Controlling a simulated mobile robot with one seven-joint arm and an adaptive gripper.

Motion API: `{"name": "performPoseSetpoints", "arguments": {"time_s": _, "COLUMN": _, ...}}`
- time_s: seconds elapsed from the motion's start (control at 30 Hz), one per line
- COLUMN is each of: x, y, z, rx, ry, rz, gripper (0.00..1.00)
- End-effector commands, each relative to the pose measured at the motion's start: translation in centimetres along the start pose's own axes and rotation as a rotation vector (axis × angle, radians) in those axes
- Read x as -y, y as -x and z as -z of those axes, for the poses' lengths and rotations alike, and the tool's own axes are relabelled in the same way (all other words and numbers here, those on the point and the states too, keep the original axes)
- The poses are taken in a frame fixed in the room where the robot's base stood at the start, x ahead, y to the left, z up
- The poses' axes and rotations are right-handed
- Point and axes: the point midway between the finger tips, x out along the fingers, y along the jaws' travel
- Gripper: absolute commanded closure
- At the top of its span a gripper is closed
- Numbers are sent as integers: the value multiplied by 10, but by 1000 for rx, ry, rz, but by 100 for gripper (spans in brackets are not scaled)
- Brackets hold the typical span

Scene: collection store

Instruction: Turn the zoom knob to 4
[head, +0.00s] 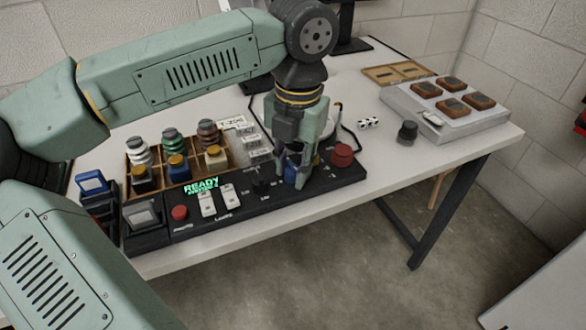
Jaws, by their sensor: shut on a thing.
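A black control panel (238,214) lies along the table's front edge. My gripper (291,175) points down over the panel's right part, with its fingers shut on a blue knob (290,177). The fingers hide much of this knob, and I cannot read its pointer or scale. A dark knob (261,186) stands just left of my gripper. The small white labels on the panel are too small to read, so I cannot tell which knob is marked zoom.
A red button (342,155) stands close right of my gripper. White switches (229,196), another red button (179,213) and a green READY display are further left. A grey platform (470,134) and dark cylinder (407,132) are right.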

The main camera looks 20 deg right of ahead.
Motion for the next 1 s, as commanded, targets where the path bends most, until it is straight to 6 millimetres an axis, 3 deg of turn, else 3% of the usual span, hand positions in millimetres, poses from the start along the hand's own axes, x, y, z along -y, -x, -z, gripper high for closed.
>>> {"name": "performPoseSetpoints", "arguments": {"time_s": 1.0, "x": -2, "y": 0, "z": 0, "rx": 54, "ry": -966, "rz": 1, "gripper": 100}}
